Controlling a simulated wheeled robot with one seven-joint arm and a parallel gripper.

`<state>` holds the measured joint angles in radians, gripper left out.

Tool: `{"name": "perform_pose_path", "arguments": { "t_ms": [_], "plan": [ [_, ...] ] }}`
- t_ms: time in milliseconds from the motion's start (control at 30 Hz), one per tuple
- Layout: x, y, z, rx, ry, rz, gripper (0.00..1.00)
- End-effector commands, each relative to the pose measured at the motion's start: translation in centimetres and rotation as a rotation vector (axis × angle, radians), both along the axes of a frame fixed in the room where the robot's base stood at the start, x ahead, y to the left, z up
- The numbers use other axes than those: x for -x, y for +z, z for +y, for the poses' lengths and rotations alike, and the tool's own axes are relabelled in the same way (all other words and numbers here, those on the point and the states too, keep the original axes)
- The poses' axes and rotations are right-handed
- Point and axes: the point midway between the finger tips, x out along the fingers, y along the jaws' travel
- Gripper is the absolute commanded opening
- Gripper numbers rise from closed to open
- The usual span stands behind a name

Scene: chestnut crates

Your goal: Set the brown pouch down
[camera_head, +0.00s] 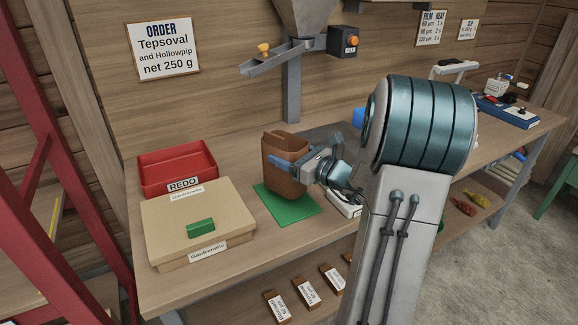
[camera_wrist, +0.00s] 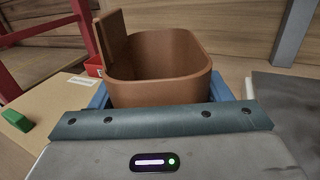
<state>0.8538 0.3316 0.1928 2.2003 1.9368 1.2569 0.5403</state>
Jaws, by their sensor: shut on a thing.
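The brown pouch (camera_head: 287,167) is open at the top and upright, at the green mat (camera_head: 289,206) on the workbench. My gripper (camera_head: 283,166) is shut on the pouch from the right side, with blue fingers along its walls. In the wrist view the pouch (camera_wrist: 158,72) shows its open mouth and a raised flap on the left, and its inside looks empty from here. The wrist view shows blue finger parts on both sides of the pouch. I cannot tell whether the pouch's base touches the mat or hangs just above it.
A red REDO bin (camera_head: 178,170) and a cardboard box (camera_head: 198,225) with a green block (camera_head: 201,228) stand left of the mat. A metal chute (camera_head: 275,60) hangs above and behind. A white device (camera_head: 345,204) is right of the mat. Small labelled brown packs (camera_head: 306,290) lie on the shelf below.

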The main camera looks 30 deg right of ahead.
Motion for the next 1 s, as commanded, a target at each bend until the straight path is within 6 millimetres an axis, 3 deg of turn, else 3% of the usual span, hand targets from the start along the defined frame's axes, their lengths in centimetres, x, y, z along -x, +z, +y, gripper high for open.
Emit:
{"name": "perform_pose_path", "arguments": {
  "t_ms": [233,633,667,700,733,1000],
  "plan": [
    [0.0,-3.4,0.0,-0.004,0.001,0.002,0.35],
    [0.0,-4.0,0.0,-0.001,0.001,0.000,0.35],
    [0.0,-3.9,0.0,-0.002,0.001,0.001,0.76],
    [0.0,-3.9,0.0,-0.001,0.001,0.000,0.87],
    [0.0,-3.9,0.0,-0.002,0.001,0.001,0.93],
    [0.0,-3.8,0.0,-0.001,0.001,0.000,0.93]
  ]
}}
